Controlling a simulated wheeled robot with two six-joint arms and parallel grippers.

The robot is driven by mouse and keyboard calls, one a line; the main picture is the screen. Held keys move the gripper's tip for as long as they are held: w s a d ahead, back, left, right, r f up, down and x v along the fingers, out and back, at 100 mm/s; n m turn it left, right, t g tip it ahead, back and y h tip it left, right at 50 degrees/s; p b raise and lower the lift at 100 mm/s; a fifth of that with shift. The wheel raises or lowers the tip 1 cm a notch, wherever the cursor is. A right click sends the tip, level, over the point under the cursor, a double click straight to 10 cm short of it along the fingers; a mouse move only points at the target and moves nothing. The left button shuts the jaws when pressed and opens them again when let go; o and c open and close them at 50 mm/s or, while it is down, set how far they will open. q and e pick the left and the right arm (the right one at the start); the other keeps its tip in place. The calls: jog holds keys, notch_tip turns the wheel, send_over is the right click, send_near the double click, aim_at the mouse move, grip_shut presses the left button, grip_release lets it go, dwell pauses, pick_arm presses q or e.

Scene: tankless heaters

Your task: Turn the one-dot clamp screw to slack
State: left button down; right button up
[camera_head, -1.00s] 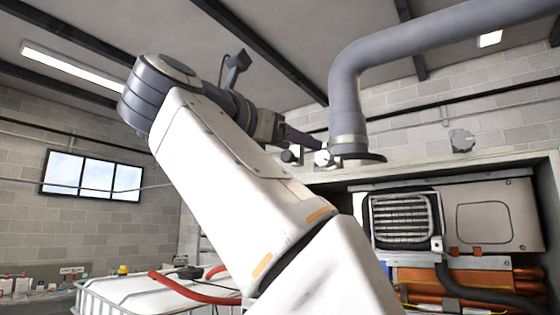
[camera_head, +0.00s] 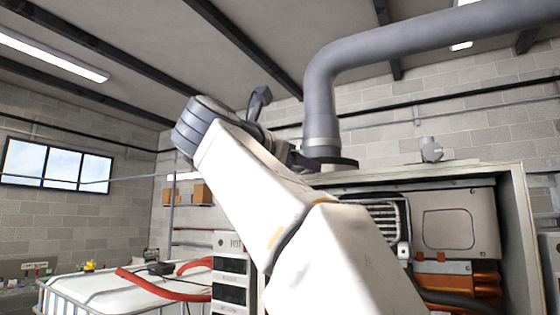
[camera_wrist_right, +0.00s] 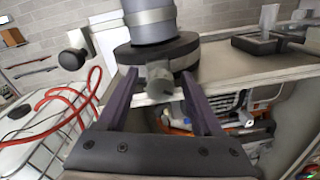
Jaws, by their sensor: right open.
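In the right wrist view, my right gripper (camera_wrist_right: 159,76) is open, its two dark fingers pointing at the flue clamp. A grey screw knob (camera_wrist_right: 160,84) shows between the fingers, in front of the dark clamp ring (camera_wrist_right: 190,50). I cannot tell whether the fingers touch it. A black round knob (camera_wrist_right: 72,59) stands apart, left of the fingers. No dot marks can be made out on either knob. In the head view, the clamp ring (camera_head: 335,163) shows at the foot of the grey pipe (camera_head: 319,95). My own arm hides the knobs and most of the right gripper there. My left gripper is not in view.
The heater cabinet (camera_head: 515,190) stands open below the pipe, with a grey grille (camera_head: 385,217) and orange parts (camera_head: 440,281) inside. A white tank (camera_head: 110,295) with red hoses (camera_head: 150,280) is at lower left. A grey fitting (camera_head: 431,150) stands on the cabinet top.

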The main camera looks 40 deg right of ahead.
grip_shut()
jog(key=shift+n, duration=0.4)
jog(key=n, duration=0.2)
jog(key=shift+n, duration=2.1)
grip_release()
